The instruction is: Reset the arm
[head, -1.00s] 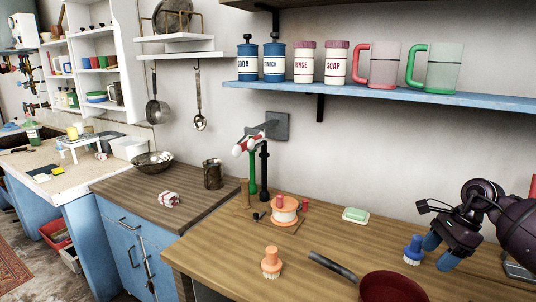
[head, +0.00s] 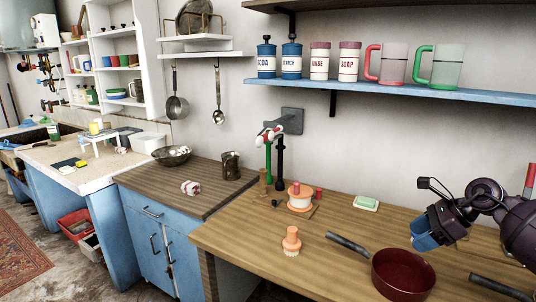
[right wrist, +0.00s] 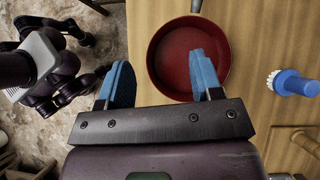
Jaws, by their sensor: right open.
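My right gripper (head: 424,243) is open and empty. It hangs above the wooden counter at the right, past the red pan (head: 404,274) in the head view. In the right wrist view, its two blue fingers (right wrist: 162,82) stand wide apart with nothing between them. The red pan (right wrist: 165,65) lies below and beyond the fingers there. A blue brush (right wrist: 292,82) lies to the right of the fingers; in the head view the gripper seems to hide it. My left gripper does not show in the head view.
An orange brush (head: 291,242), a white and orange container (head: 300,198) and a green soap bar (head: 367,202) are on the counter (head: 230,237). A tap (head: 279,160) rises behind. A blue shelf (head: 400,90) with jars and mugs runs above.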

